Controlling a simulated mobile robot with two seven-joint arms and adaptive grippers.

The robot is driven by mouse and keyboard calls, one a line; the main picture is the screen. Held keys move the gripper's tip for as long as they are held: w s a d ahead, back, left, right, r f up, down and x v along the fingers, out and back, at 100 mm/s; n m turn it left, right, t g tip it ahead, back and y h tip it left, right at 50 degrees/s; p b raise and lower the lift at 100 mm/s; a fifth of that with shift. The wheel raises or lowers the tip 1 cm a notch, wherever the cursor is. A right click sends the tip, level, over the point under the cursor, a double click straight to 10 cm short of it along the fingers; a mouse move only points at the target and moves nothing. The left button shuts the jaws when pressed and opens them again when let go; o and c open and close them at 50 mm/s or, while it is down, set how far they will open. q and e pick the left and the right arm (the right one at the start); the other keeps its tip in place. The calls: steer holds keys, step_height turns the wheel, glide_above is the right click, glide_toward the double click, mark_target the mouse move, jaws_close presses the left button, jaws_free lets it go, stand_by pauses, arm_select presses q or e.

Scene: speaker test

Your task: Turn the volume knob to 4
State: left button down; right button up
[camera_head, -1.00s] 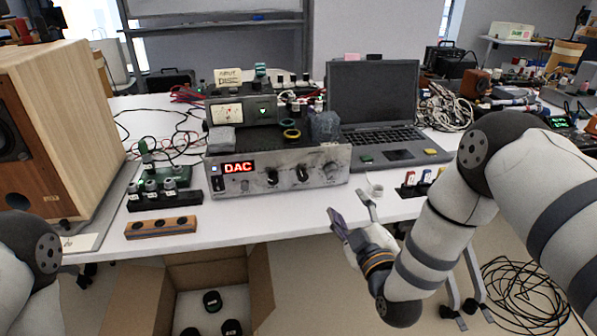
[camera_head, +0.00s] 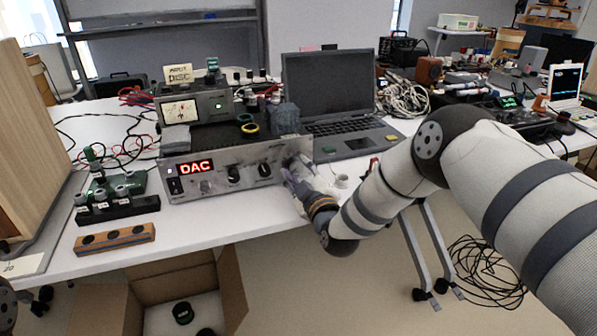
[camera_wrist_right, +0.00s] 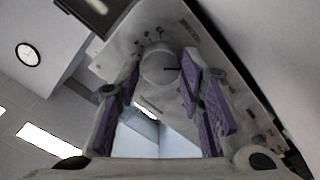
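The silver amplifier (camera_head: 215,183) with a lit red "DAC" display stands on the table, front facing me. Two dark knobs (camera_head: 233,174) show on its front. My right gripper (camera_head: 293,177) is at the right end of this panel and covers the area there. In the right wrist view, a round pale knob (camera_wrist_right: 158,64) with a dark pointer line lies between the tips of my open right gripper (camera_wrist_right: 159,80). The purple pads stand on either side of it; I cannot tell whether they touch. Scale numbers are not legible. My left gripper is not in view.
A laptop (camera_head: 330,95) stands behind to the right. A wooden speaker (camera_head: 30,150) and a black strip with knobs (camera_head: 117,210) are at left. An open cardboard box (camera_head: 235,285) is below the table edge.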

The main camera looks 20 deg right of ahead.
steer(key=c, duration=0.5)
steer(key=m, duration=0.6)
steer(key=shift+d, duration=0.1)
steer(key=m, duration=0.6)
steer(key=shift+d+m, duration=0.1)
steer(key=shift+m, duration=0.3)
steer(key=m, duration=0.4)
steer(key=shift+f+b, duration=0.15)
steer(key=shift+b, duration=0.2)
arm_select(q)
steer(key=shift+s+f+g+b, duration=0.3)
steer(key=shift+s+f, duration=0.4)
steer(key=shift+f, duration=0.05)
arm_select(e)
steer(key=shift+m, duration=2.2)
